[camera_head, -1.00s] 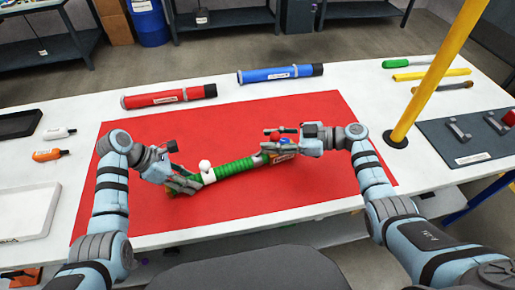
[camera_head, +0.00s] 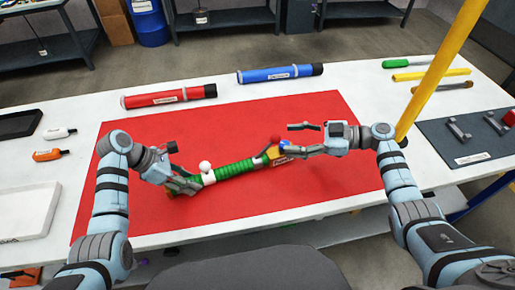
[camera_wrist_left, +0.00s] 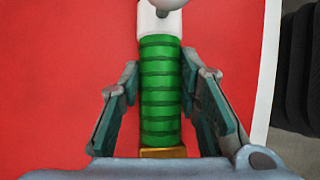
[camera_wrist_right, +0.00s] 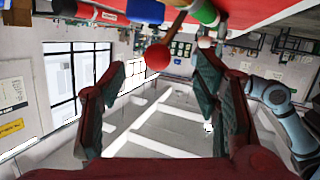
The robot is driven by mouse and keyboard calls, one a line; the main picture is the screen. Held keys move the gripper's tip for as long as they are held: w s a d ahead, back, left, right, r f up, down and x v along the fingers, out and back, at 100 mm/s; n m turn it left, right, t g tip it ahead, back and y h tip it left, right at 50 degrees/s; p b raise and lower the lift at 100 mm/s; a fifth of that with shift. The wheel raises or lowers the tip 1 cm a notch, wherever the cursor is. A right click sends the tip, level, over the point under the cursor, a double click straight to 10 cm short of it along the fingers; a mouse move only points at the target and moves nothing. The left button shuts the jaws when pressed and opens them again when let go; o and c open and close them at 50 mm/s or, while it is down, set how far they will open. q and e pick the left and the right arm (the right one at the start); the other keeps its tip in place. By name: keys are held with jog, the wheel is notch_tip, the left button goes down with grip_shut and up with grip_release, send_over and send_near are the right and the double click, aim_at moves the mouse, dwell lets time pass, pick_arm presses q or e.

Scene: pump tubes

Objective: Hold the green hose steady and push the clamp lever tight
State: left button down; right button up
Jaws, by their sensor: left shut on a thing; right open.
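The green hose (camera_head: 238,169) lies at a slant across the red mat. My left gripper (camera_head: 181,184) is shut on its left end; in the left wrist view its fingers lie on either side of the green ribbed hose (camera_wrist_left: 160,95). A white collar with a white ball knob (camera_head: 205,166) sits just right of that grip. At the hose's right end is the clamp lever with a red ball (camera_head: 275,139), beside orange and blue parts. My right gripper (camera_head: 289,139) is open and empty, just right of the red ball. In the right wrist view the red ball (camera_wrist_right: 157,57) appears between the fingers.
A red tube (camera_head: 168,97) and a blue tube (camera_head: 280,74) lie behind the mat (camera_head: 230,120). A yellow post (camera_head: 437,75) stands close to my right arm. A grey board (camera_head: 465,137) is at the right, and trays are at the left.

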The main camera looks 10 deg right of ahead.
pick_arm(q)
jog(key=c, duration=1.1)
grip_release()
pick_arm(e)
jog(key=shift+s+d+r, duration=0.1)
jog(key=shift+d, duration=0.15)
pick_arm(q)
jog(key=shift+r, duration=0.1)
jog(key=v, duration=1.2)
